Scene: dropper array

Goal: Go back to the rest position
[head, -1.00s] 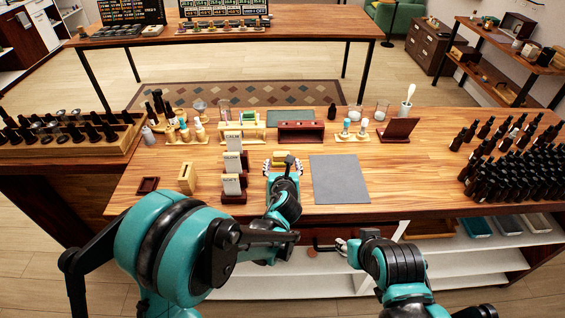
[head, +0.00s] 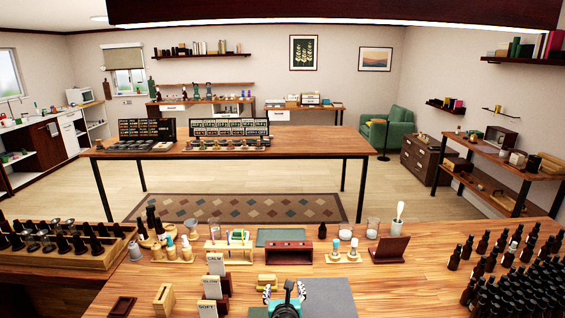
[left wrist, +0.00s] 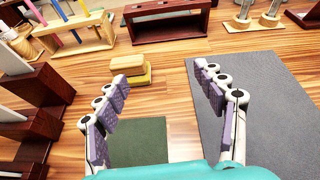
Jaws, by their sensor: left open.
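My left gripper (head: 285,287) is at the bottom centre of the head view, over the table beside the grey mat (head: 328,296). In the left wrist view its two purple-padded fingers (left wrist: 165,68) are spread wide with nothing between them. A small wooden block on a yellow base (left wrist: 127,75) stands on the table just beyond the left finger. The block (head: 267,281) also shows in the head view. A dark green mat (left wrist: 155,142) lies under the gripper. My right gripper is out of the frames.
Label card stands (head: 222,288) are left of the gripper. A dark red rack (head: 289,251) and a wooden rack with coloured tubes (head: 229,252) stand behind. Many dark bottles (head: 500,300) crowd the right; a bottle tray (head: 70,260) is at left. The grey mat is clear.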

